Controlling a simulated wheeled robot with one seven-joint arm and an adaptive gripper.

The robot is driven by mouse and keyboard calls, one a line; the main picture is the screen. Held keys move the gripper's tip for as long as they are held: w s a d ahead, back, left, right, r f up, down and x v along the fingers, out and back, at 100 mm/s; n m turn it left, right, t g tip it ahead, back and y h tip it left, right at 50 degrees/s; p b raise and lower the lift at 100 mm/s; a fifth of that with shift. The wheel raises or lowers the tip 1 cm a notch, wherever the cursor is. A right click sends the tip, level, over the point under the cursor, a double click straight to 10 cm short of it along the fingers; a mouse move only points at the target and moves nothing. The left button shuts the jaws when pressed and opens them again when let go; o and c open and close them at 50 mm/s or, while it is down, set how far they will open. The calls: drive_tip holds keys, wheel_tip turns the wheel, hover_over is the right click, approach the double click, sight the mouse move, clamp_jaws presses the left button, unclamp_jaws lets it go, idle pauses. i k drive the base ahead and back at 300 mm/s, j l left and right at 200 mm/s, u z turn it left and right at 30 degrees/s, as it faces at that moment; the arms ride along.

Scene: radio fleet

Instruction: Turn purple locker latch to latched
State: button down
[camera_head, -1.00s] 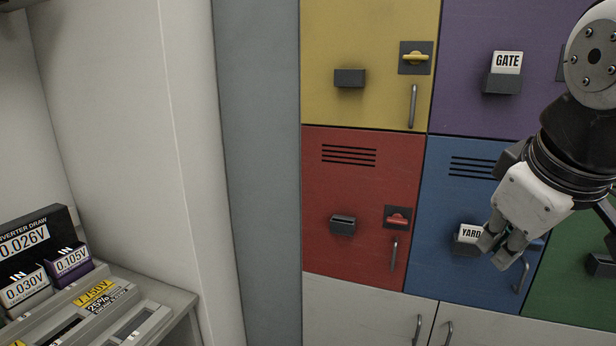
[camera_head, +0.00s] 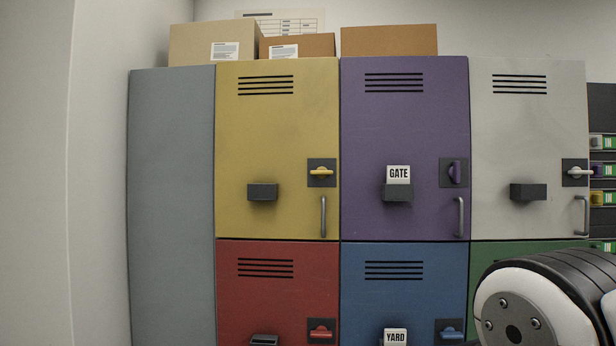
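The purple locker (camera_head: 400,120) is in the upper row, between the yellow and white lockers, with its door closed. Its purple latch (camera_head: 455,172) sits on a dark square plate at the door's right side, and the latch handle stands upright. A grey pull handle (camera_head: 460,217) is below the latch. A dark holder on the door carries a card reading GATE (camera_head: 398,175). My gripper is out of view; only part of my arm shows at the lower right, in front of the green locker.
The yellow (camera_head: 277,130), red (camera_head: 260,290) and white (camera_head: 515,140) lockers have horizontal latch handles, as does the blue locker (camera_head: 400,295). Cardboard boxes (camera_head: 388,41) stand on top. A dark rack (camera_head: 602,120) with coloured items is at the right edge.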

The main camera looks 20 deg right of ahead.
sight(454, 172)
drive_tip(key=z, duration=0.9)
